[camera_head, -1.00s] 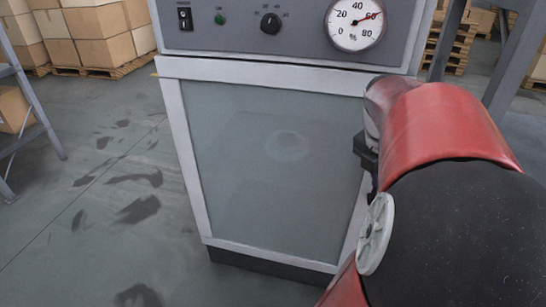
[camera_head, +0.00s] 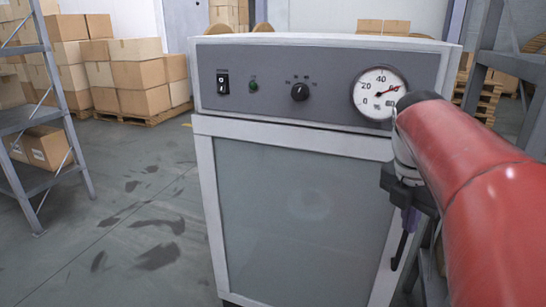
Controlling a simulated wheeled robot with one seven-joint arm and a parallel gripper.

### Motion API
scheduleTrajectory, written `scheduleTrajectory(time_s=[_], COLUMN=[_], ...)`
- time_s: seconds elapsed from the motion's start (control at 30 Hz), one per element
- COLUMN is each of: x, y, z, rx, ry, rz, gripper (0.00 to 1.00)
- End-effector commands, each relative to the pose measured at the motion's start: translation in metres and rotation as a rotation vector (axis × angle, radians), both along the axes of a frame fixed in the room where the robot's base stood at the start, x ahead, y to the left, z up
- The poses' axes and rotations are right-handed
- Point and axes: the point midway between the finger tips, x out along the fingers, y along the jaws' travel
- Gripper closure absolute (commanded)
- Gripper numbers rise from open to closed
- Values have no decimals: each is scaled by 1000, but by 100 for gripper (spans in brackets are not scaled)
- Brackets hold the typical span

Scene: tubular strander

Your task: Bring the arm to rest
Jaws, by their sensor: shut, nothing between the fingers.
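My red arm comes in from the right edge and covers the right side of the cabinet. My gripper (camera_head: 399,252) hangs below the arm's end, dark and pointing down, in front of the right edge of the cabinet door. Its slim fingers look shut and empty, and the arm hides part of it. The grey machine cabinet (camera_head: 300,215) stands in the middle.
A grey metal shelf rack (camera_head: 32,120) stands at the left with a cardboard box (camera_head: 46,147) on it. Stacked cartons (camera_head: 140,85) sit on a pallet behind. A grey steel frame (camera_head: 483,55) stands at the right. The stained floor (camera_head: 130,235) left of the cabinet is open.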

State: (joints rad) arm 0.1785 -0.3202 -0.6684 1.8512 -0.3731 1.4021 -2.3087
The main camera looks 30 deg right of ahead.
Motion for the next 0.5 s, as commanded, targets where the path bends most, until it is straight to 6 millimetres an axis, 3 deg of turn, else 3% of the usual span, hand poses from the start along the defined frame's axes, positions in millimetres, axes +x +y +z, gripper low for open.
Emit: scheduleTrajectory(time_s=[0.17,0.27,0.37,0.5], x=[6,23,47,76], y=[7,25,59,119], z=[-3,-9,-19,-33], rx=[2,10,37,116], ry=[-25,-94,-203,-357], rz=[-25,-103,-238,-478], gripper=[100,100,100,100])
